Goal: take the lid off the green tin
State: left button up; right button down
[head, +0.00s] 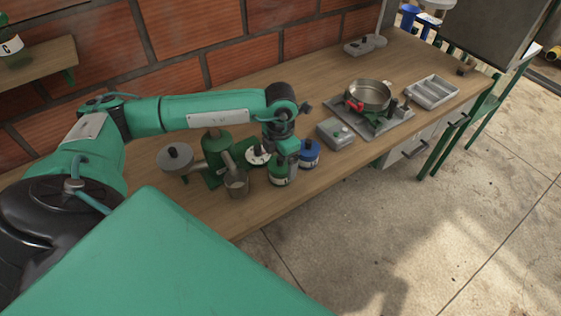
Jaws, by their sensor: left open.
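The green tin (278,180) stands upright near the front edge of the wooden bench, with a pale label on its side. My left gripper (284,160) points down over it and is open. The gripper covers most of the tin's top, so I cannot tell how the fingers sit relative to the lid. My right gripper is not in view.
A blue tin (310,157) stands close on the right and a white-topped container (257,156) behind on the left. A green pulper (217,146) and a metal cup (236,184) are left. A steel pan (369,95) and grey tray (432,92) are further right.

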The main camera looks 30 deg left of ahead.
pick_arm(q)
jog(key=c, duration=1.1)
jog(key=shift+o, duration=0.2)
jog(key=shift+r, duration=0.1)
